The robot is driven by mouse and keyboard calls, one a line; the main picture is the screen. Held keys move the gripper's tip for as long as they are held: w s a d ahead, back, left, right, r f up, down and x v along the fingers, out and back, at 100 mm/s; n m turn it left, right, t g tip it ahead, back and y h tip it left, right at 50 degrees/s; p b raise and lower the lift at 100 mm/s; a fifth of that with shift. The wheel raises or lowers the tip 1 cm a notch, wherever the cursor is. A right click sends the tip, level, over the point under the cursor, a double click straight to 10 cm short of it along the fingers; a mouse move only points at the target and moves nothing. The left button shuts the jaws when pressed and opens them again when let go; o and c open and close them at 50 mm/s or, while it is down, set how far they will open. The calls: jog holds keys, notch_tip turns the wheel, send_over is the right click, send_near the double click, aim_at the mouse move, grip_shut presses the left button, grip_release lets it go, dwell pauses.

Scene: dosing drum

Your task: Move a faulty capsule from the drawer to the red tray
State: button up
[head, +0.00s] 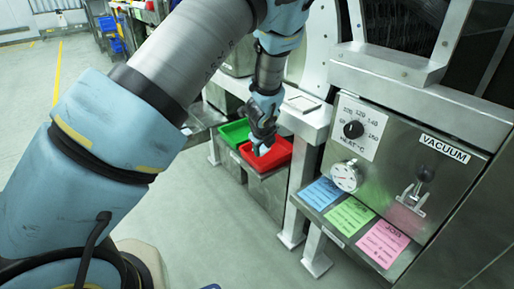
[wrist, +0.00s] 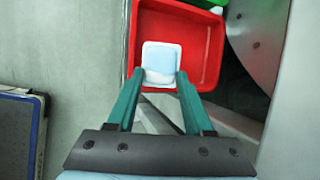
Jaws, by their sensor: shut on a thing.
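The red tray (head: 277,157) sits beside a green tray (head: 236,132) on a grey stand. My gripper (head: 263,146) is above the red tray, pointing down. In the wrist view, my gripper (wrist: 161,82) is shut on a small white and pale blue capsule (wrist: 161,57). The capsule shows over the near part of the red tray (wrist: 207,52), between the fingertips. The rest of the tray floor that shows looks empty. The drawer cannot be made out in either view.
A machine panel with a heat dial (head: 353,130), a gauge (head: 346,176) and a vacuum lever (head: 414,194) stands at right. Blue, green and pink cards (head: 351,215) lie on its ledge.

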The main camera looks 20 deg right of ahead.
jog(key=shift+d+f, duration=0.25)
jog(key=shift+f, duration=0.05)
jog(key=o, duration=0.7)
jog(key=shift+o, duration=0.2)
jog(key=p+v, duration=0.1)
jog(key=v, duration=0.9)
jog(key=shift+r, duration=0.35)
jog(key=shift+s, duration=0.15)
